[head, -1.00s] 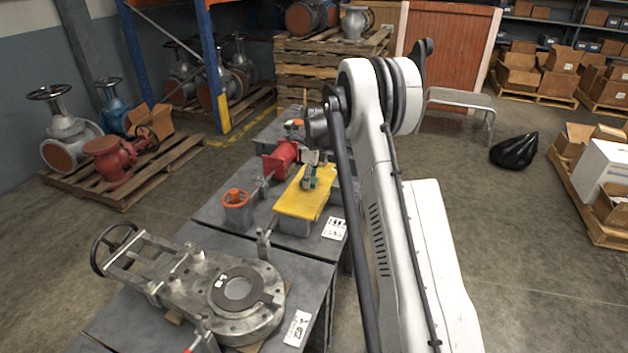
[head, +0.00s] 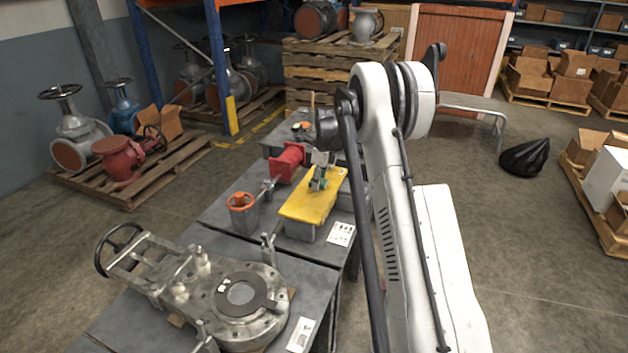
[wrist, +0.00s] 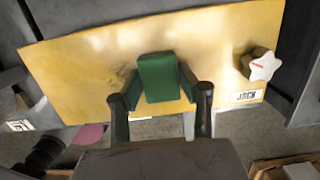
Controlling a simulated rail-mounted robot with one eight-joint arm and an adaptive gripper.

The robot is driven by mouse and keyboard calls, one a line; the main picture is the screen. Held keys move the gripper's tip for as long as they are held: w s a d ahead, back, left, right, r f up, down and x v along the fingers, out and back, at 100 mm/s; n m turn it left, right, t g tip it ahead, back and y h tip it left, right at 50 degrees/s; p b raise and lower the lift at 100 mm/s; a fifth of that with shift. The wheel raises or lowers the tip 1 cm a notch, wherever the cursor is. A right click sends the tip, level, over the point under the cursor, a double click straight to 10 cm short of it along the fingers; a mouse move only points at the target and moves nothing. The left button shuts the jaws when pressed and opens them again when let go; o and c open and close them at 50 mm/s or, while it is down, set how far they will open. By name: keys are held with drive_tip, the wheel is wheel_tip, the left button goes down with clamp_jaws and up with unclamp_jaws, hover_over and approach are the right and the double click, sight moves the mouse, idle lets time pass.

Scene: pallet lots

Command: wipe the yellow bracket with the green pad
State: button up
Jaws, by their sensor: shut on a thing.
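The yellow bracket (head: 300,210) is a flat plate on a grey block on the workbench in the head view. In the wrist view the bracket (wrist: 75,62) fills most of the upper picture, with a dark smudge left of the pad. The green pad (wrist: 158,72) sits between the fingers of my gripper (wrist: 161,95), over the bracket's lower middle edge. My gripper (head: 319,176) is shut on the pad, which looks close to or touching the bracket; exact contact cannot be told. A white star-shaped knob (wrist: 264,66) stands at the bracket's right.
On the bench, an orange-topped grey part (head: 242,208) and a red cylinder (head: 288,162) stand left of the bracket. A large grey valve (head: 205,290) lies nearer the front. A white tag (head: 341,234) lies by the bench's right edge.

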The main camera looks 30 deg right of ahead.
sight(328, 188)
drive_tip(key=shift+s+d, duration=0.25)
drive_tip(key=shift+s, duration=0.1)
drive_tip(key=shift+s+d+r, duration=0.1)
drive_tip(key=shift+s+d, duration=0.65)
drive_tip(key=shift+s, duration=0.1)
drive_tip(key=shift+s+d+b, duration=0.25)
drive_tip(key=shift+s+b, duration=0.05)
wheel_tip(328, 188, up, 8)
drive_tip(key=p, duration=0.3)
drive_tip(key=shift+w, duration=0.2)
